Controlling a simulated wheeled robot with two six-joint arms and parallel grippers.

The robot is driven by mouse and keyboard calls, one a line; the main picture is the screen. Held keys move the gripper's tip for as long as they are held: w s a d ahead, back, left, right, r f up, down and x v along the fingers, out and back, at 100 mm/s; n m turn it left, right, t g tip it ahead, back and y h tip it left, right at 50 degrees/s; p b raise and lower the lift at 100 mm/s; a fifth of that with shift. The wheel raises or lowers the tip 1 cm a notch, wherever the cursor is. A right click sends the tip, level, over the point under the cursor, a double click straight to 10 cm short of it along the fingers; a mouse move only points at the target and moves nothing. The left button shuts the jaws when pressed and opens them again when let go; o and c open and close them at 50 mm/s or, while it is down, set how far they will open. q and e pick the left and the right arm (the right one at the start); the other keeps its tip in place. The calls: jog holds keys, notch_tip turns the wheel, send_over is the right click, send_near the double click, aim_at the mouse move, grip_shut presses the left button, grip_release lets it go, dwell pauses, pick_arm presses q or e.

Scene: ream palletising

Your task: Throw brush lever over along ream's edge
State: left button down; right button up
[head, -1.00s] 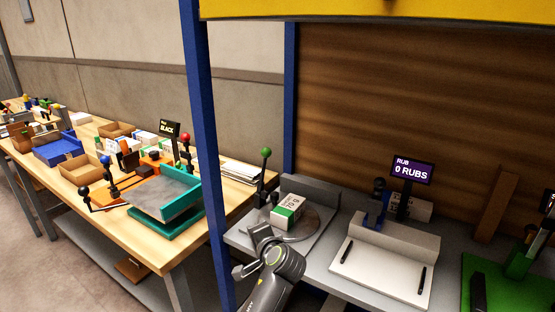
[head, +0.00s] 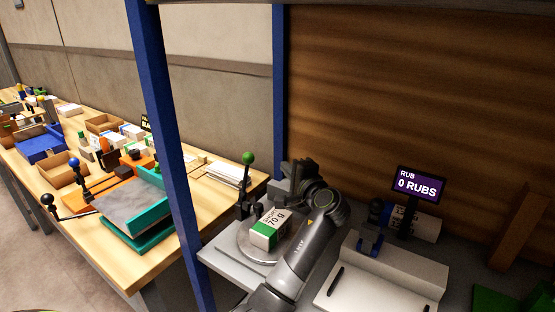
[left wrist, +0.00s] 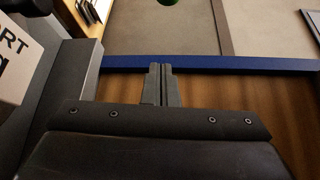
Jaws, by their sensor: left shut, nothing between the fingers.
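The ream (head: 270,230), a white and green pack marked 70 g, lies on a round plate of a grey machine (head: 228,262). The lever with a green ball knob (head: 248,158) stands upright at the ream's far left. My left gripper (head: 288,178) is behind the ream, right of the lever and apart from it; its fingers are partly hidden by its wrist. In the left wrist view its fingers (left wrist: 160,84) are shut with nothing between them. The green knob (left wrist: 168,2) shows at the top edge there, and the ream (left wrist: 15,62) at the left. My right gripper is not in view.
A sign reading 0 RUBS (head: 418,184) stands behind a white-topped board (head: 370,285) at the right. A blue post (head: 168,150) rises left of the machine. A wooden table (head: 112,262) with a teal-edged tray (head: 140,225) is beyond it. A wood panel closes the back.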

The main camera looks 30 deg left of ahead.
pick_arm(q)
jog(key=a+p, duration=0.4)
jog(key=a, duration=0.5)
jog(key=shift+w+p, duration=0.3)
jog(key=shift+w, duration=0.05)
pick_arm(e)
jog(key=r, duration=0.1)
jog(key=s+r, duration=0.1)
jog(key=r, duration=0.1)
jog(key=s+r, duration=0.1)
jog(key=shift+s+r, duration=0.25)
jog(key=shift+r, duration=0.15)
pick_arm(q)
jog(key=shift+r, duration=0.1)
